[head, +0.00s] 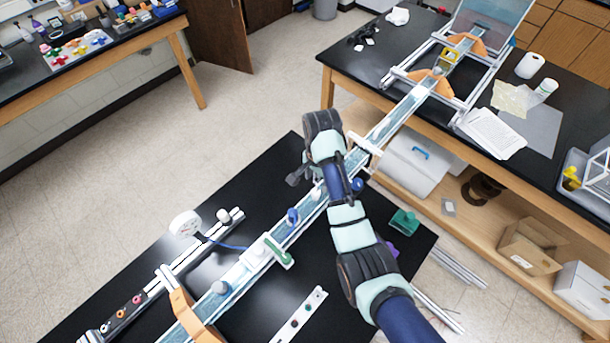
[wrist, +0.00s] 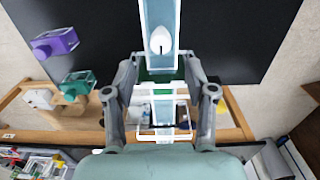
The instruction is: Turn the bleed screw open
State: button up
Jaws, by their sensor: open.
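In the wrist view, a white rounded knob with a dark slot (wrist: 160,42) stands on the long clear channel; it may be the bleed screw, but I cannot be sure. My gripper (wrist: 162,64) is open, its two grey fingers on either side of the channel. The knob appears ahead of the fingertips and apart from them, with nothing held. In the head view, a small white knob (head: 316,191) shows on the channel beside my arm. My arm reaches over the channel there and hides part of it, and the fingertips are hard to make out.
The channel (head: 302,222) runs diagonally above the black table (head: 350,278), through an orange cradle (head: 181,308) on the left. A white gauge (head: 185,224) stands left; a green block (head: 405,222) lies right.

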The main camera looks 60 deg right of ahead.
aim_at(316, 192)
notch_tip(316, 192, down, 8)
jog(key=shift+r, duration=0.25)
grip_shut()
